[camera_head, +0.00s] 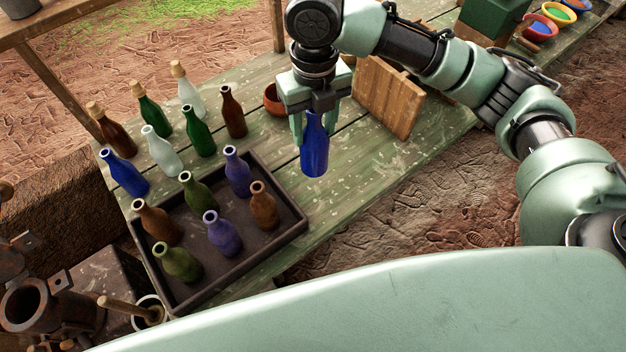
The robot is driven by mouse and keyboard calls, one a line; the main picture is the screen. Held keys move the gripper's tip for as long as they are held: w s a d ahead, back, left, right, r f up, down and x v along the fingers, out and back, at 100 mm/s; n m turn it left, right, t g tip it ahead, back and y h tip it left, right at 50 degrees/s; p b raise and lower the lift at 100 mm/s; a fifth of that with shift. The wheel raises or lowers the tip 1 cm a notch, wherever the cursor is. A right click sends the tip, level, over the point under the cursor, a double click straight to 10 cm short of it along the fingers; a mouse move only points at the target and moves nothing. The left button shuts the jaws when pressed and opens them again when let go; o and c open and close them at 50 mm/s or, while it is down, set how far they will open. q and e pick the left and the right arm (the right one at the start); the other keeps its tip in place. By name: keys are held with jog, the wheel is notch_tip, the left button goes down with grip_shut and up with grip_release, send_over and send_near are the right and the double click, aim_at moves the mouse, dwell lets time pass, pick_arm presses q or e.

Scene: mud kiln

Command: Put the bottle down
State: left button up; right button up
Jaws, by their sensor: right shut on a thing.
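A blue bottle (315,155) hangs upright in my right gripper (313,125), which is shut on its neck. The bottle is over the green wooden table (370,150), near its front edge and right of the dark tray. I cannot tell whether its base touches the table top. The gripper hides much of the bottle's neck. My left gripper does not show in this view.
A dark tray (292,224) holds several brown, green and purple bottles. More bottles, such as a blue one (123,174), stand behind it. A red-brown bowl (274,100) and a wooden board (390,97) are near the gripper. Table between tray and board is mostly clear.

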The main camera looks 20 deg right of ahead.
notch_tip(320, 180, down, 17)
jog(key=p, duration=0.3)
jog(key=o, duration=1.5)
jog(key=shift+f, duration=0.1)
